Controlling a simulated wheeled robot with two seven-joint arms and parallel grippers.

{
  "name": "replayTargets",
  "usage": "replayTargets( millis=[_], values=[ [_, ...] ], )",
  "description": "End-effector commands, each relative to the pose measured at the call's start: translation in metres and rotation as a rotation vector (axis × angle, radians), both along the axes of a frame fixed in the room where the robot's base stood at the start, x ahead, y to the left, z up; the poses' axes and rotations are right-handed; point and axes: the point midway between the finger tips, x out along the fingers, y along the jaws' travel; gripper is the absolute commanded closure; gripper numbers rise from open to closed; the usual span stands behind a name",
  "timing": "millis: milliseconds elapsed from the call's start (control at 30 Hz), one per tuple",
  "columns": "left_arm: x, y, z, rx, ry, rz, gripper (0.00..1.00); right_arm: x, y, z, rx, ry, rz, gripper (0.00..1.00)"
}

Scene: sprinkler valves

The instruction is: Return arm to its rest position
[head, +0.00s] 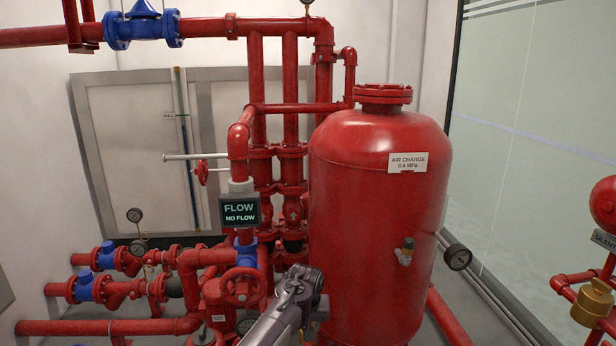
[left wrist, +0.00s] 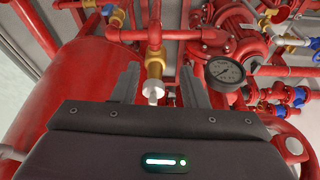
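A grey arm of mine (head: 290,302) comes up from the bottom of the head view, in front of the red pipes and left of the red tank. I cannot make out its gripper fingers there. In the left wrist view my left gripper (left wrist: 163,68) has its two dark fingers apart. A brass valve fitting with a white tip (left wrist: 154,70) appears between them; I see no contact, and its distance is hard to tell. My right gripper is in neither view.
A pressure gauge (left wrist: 225,71) sits right of the fingers.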

Motion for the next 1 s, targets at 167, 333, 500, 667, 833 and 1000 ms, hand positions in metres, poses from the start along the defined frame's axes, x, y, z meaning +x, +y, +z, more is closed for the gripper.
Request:
replayTargets(
  millis=[167,333,500,667,833,1000],
  values=[
    [-0.009,0.009,-0.032,-0.004,0.013,-0.003,0.60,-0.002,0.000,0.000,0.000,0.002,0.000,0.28],
    [-0.023,0.018,-0.071,-0.010,0.025,-0.012,0.60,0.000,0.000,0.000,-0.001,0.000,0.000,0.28],
    [-0.048,0.033,-0.127,-0.017,0.044,-0.021,0.60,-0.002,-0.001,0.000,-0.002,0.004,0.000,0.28],
    [-0.093,0.056,-0.201,-0.020,0.071,-0.032,0.60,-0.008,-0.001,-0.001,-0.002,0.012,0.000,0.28],
    [-0.173,0.089,-0.296,-0.017,0.102,-0.055,0.60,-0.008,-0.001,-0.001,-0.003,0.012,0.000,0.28],
    [-0.272,0.125,-0.374,-0.007,0.130,-0.085,0.60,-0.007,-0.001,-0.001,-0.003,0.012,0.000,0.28]
  ],
)
